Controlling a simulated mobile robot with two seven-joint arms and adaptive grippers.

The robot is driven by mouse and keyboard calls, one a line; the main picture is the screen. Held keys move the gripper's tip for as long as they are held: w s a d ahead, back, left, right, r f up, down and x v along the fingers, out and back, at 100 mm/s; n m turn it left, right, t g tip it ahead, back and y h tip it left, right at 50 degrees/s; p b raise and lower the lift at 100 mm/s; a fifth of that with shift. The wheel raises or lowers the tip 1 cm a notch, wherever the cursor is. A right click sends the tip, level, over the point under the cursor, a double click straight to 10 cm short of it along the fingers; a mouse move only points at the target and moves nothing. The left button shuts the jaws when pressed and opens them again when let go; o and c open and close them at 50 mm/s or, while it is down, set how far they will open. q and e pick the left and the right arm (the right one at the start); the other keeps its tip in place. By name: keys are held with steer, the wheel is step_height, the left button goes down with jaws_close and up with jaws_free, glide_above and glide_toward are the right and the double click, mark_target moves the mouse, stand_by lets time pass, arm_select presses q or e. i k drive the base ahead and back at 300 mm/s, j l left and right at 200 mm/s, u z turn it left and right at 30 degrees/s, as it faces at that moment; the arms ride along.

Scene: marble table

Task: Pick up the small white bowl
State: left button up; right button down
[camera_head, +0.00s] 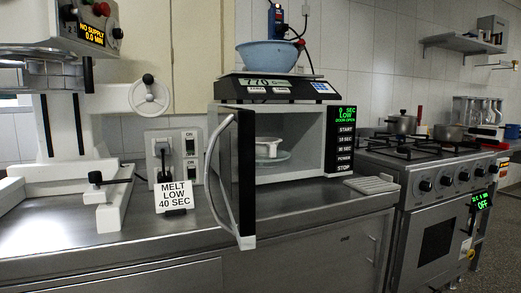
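A small white bowl (267,148) stands upright on the glass turntable (270,157) inside the microwave (285,185). The microwave's door (238,175) hangs open toward me at the left, and its display reads "door open". The bowl is visible through the open front, to the right of the door. Neither of my grippers shows in the head view.
A larger blue bowl (267,54) sits on a scale (275,87) on top of the microwave. A mixer (70,150) and a sign (174,196) are at the left. A stove with pots (402,123) is at the right. Some steel counter (300,194) in front is bare.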

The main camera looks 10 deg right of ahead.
mark_target(265, 145)
steer(key=i+l+u, duration=0.15)
steer(key=l, duration=0.3)
steer(key=i+l+u, duration=0.2)
steer(key=l, duration=0.25)
steer(key=l+u, duration=0.15)
steer(key=l, duration=0.3)
